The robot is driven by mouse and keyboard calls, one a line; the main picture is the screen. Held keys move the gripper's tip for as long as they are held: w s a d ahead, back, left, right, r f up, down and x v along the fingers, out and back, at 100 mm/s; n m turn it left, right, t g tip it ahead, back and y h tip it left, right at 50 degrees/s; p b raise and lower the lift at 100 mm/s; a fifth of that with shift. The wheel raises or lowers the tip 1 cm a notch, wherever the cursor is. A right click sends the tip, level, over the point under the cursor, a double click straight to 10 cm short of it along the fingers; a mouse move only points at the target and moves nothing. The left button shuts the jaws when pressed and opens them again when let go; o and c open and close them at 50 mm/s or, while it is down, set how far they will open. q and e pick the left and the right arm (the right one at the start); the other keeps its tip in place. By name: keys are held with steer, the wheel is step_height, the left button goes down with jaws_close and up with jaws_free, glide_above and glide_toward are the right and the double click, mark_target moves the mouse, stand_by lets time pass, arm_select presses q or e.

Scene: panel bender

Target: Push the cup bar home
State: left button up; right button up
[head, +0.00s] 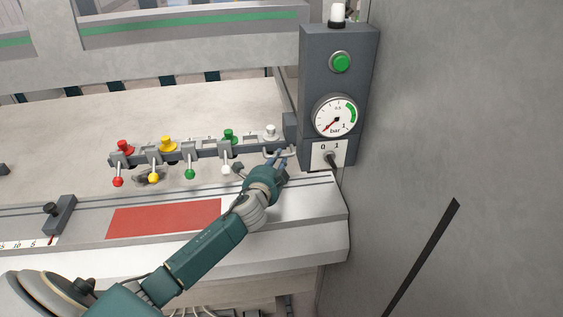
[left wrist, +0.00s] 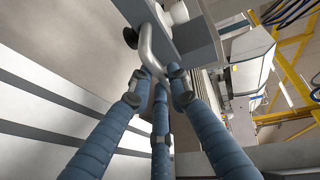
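The cup bar (head: 205,153) is a dark grey rail above the bed, with coloured cups and levers in red, yellow, green and white. Its right end is close to the grey control post. A bent metal handle (head: 287,154) sits at that end; the pale handle also shows in the left wrist view (left wrist: 147,42). My left gripper (head: 280,157) is at this handle. In the left wrist view its three blue fingers (left wrist: 157,84) reach up around the handle's lower bend, with gaps between the fingertips. Whether they touch it is unclear. My right gripper is out of view.
The control post (head: 311,85) carries a green button (head: 341,62), a pressure gauge (head: 335,117) with its needle low, and a 0/1 switch (head: 329,156). A red mat (head: 165,218) lies left of my forearm. A black stop (head: 59,215) stands farther left.

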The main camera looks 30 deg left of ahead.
arm_select(q)
steer(key=o, duration=0.4)
steer(key=shift+r, duration=0.25)
steer(key=v, duration=1.2)
steer(key=shift+s+d+r, duration=0.1)
steer(key=shift+d, duration=0.05)
